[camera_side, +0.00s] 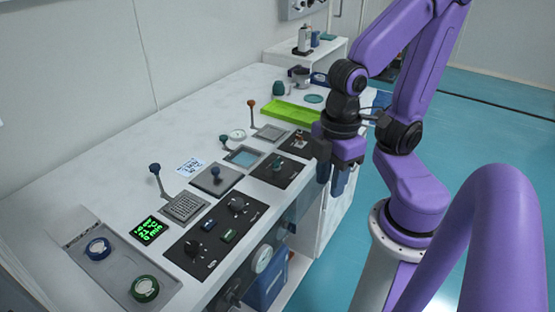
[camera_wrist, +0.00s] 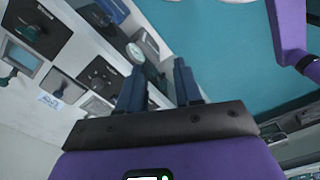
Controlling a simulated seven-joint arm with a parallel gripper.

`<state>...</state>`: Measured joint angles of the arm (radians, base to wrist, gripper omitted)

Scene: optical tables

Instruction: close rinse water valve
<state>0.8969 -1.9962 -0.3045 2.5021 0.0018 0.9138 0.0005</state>
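No label that I can read marks the rinse water valve, so I cannot tell which control it is. Along the bench stand a blue-knobbed lever (camera_side: 155,169), a small green-knobbed lever (camera_side: 223,139) and an orange-knobbed lever (camera_side: 251,103). A dark panel with a green knob (camera_side: 277,163) lies near the front edge. My gripper (camera_side: 334,182) hangs beyond the bench's front edge, pointing down, apart from all of these. In the wrist view my gripper (camera_wrist: 160,85) has its two dark blue fingers apart with nothing between them.
A black panel (camera_side: 217,235) with black knobs and a round gauge (camera_side: 262,258) sit at the near front. A lime-green tray (camera_side: 291,113) lies at the back. A blue container (camera_side: 266,287) stands under the bench. Open floor (camera_side: 510,130) lies to the right.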

